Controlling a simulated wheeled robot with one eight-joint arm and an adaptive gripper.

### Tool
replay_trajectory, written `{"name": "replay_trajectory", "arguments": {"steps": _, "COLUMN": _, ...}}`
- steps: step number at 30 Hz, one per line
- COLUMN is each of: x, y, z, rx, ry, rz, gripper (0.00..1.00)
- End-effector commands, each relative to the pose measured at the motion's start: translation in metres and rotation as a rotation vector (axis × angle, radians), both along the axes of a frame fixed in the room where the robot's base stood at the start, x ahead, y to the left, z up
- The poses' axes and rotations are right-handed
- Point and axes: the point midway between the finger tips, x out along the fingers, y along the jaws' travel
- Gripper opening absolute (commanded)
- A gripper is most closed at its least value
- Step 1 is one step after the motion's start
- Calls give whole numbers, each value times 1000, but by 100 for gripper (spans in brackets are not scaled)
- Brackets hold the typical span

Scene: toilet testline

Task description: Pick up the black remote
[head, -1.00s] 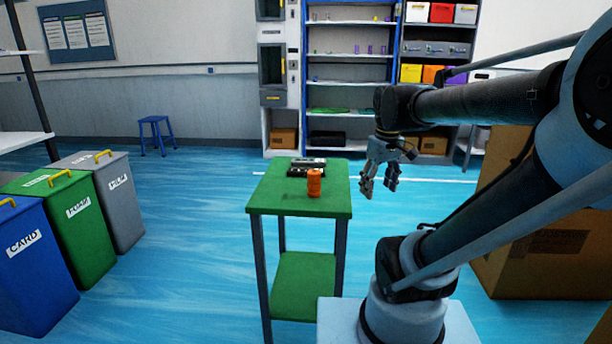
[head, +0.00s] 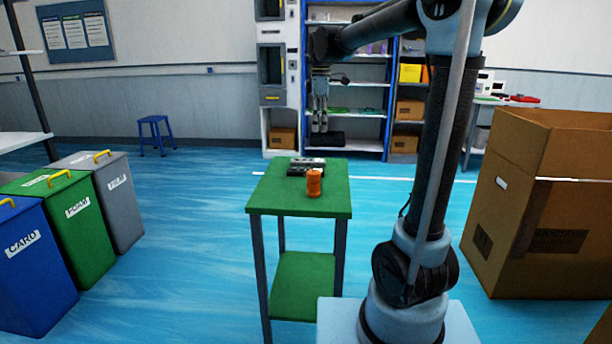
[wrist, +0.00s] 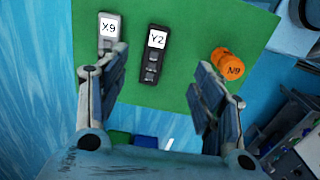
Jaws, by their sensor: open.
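The black remote (wrist: 153,62), labelled Y2, lies on the green table (head: 272,199). In the head view the black remote (head: 301,172) is in front of a grey one. The grey remote (wrist: 107,28), labelled X9, lies to its left in the wrist view. An orange bottle (wrist: 229,62), labelled N9, is to its right. My gripper (head: 319,128) is open and empty, pointing down above the table. In the wrist view its fingers (wrist: 158,68) are spread, with the black remote seen between them.
A large cardboard box (head: 500,190) stands right of the table. Blue, green and grey bins (head: 120,200) stand at the left. A shelf unit (head: 345,75) is behind. The table has a lower green shelf (head: 302,285). The tabletop is otherwise clear.

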Motion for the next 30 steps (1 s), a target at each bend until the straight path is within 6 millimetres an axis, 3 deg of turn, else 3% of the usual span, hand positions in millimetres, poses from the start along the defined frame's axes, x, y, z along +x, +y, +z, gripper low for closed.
{"name": "replay_trajectory", "arguments": {"steps": 5, "x": 4, "y": 5, "z": -10, "rx": -1, "ry": 3, "rz": 22, "gripper": 62}}
{"name": "replay_trajectory", "arguments": {"steps": 21, "x": 4, "y": 5, "z": -100, "rx": -1, "ry": 2, "rz": 19, "gripper": 62}}
{"name": "replay_trajectory", "arguments": {"steps": 30, "x": 4, "y": 5, "z": -122, "rx": -1, "ry": 2, "rz": 19, "gripper": 62}}
